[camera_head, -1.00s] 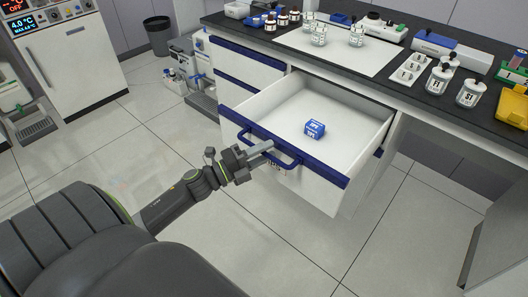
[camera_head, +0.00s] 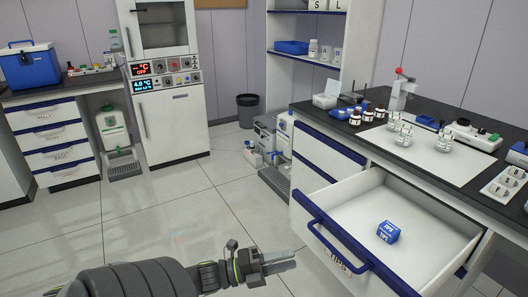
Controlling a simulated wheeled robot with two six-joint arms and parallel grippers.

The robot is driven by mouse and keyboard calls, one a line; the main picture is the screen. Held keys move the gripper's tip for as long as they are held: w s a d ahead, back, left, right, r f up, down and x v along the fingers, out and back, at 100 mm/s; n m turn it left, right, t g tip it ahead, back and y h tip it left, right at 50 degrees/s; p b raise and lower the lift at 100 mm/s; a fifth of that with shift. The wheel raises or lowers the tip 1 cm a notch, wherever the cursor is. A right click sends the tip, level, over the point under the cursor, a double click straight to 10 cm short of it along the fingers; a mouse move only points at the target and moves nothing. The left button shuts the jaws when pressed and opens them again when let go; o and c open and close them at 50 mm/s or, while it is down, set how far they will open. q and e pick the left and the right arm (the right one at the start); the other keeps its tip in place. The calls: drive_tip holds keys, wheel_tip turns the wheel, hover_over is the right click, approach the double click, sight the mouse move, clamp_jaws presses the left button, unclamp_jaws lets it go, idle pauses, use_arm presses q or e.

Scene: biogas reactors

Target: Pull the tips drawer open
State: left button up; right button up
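The tips drawer (camera_head: 405,215) is pulled well out of the lab bench, with its inside showing. It has a white front with a TIPS label, a blue top edge and a blue bar handle (camera_head: 325,228). A small blue and white tips box (camera_head: 388,232) lies inside on the drawer floor. My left gripper (camera_head: 284,261) is at the bottom centre, left of the drawer front and apart from the handle. Its two grey fingers show a narrow gap with nothing between them, so it looks open. My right gripper is out of view.
The bench top (camera_head: 330,118) holds bottles, jars and small devices. Closed drawers (camera_head: 325,150) sit left of the open one. A bin (camera_head: 247,110), a tall white cabinet (camera_head: 172,125) and a side bench with a blue cooler (camera_head: 30,66) stand behind. The floor at left is clear.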

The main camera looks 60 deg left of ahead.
use_arm(q)
drive_tip(key=v, duration=0.5)
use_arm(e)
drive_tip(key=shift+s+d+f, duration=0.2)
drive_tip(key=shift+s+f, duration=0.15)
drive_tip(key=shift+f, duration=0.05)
